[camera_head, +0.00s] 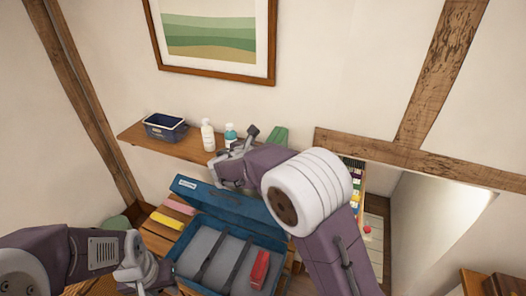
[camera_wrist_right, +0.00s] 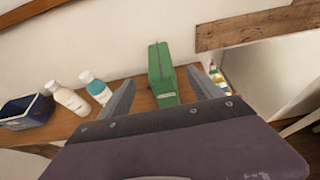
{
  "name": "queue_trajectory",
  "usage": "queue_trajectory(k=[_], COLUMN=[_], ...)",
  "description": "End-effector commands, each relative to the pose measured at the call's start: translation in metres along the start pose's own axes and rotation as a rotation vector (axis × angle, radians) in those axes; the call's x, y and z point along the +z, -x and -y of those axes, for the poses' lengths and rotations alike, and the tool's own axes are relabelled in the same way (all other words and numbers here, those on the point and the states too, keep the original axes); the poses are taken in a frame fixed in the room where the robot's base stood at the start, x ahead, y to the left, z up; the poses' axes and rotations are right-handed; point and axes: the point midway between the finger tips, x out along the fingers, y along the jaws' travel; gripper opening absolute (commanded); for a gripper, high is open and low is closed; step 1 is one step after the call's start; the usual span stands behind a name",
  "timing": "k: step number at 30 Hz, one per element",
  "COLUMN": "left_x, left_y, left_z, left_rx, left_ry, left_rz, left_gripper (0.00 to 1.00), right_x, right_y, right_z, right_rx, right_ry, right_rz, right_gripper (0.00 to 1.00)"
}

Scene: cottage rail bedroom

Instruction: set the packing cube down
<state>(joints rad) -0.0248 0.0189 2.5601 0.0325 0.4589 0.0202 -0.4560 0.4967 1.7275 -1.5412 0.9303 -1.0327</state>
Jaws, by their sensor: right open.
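A green packing cube (camera_wrist_right: 162,78) stands upright on the wooden wall shelf (camera_wrist_right: 80,133) in the right wrist view. It also shows partly behind my right arm in the head view (camera_head: 279,136).
A dark blue bin (camera_head: 166,128), a white bottle (camera_head: 208,135) and a blue-labelled bottle (camera_head: 230,133) stand left of the cube. A red cube (camera_head: 260,270) lies in the suitcase. Yellow (camera_head: 167,220) and pink (camera_head: 180,205) pieces lie left of it.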

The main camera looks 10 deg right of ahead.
Motion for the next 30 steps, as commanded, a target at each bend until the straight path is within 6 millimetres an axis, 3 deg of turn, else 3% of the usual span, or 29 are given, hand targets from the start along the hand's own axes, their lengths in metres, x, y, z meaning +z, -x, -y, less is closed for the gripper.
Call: queue_trajectory(k=[11,14,17,18,21,25,27,30], left_x=[0.000,0.000,0.000,0.000,0.000,0.000,0.000,0.000], left_y=[-0.002,-0.002,-0.002,-0.002,-0.002,-0.002,-0.002,-0.002], left_z=[0.000,0.000,0.000,0.000,0.000,0.000,0.000,0.000], left_rx=[0.000,0.000,0.000,0.000,0.000,0.000,0.000,0.000], left_ry=[0.000,0.000,0.000,0.000,0.000,0.000,0.000,0.000], left_rz=[0.000,0.000,0.000,0.000,0.000,0.000,0.000,0.000], left_gripper=[0.36,0.36,0.36,0.36,0.36,0.36,0.36,0.36], right_x=[0.000,-0.020,-0.081,-0.112,-0.177,-0.225,-0.237,-0.244], right_y=[0.008,0.005,0.013,0.026,0.072,0.123,0.139,0.149], right_z=[0.001,0.026,0.093,0.123,0.171,0.195,0.199,0.201], right_rx=[-0.002,-0.053,-0.234,-0.349,-0.675,-1.070,-1.221,-1.340], right_ry=[-0.003,-0.114,-0.480,-0.694,-1.250,-1.860,-2.080,-2.247], right_rz=[-0.004,-0.088,-0.315,-0.411,-0.567,-0.581,-0.543,-0.496], right_gripper=[0.74,0.74,0.74,0.74,0.74,0.74,0.74,0.74])
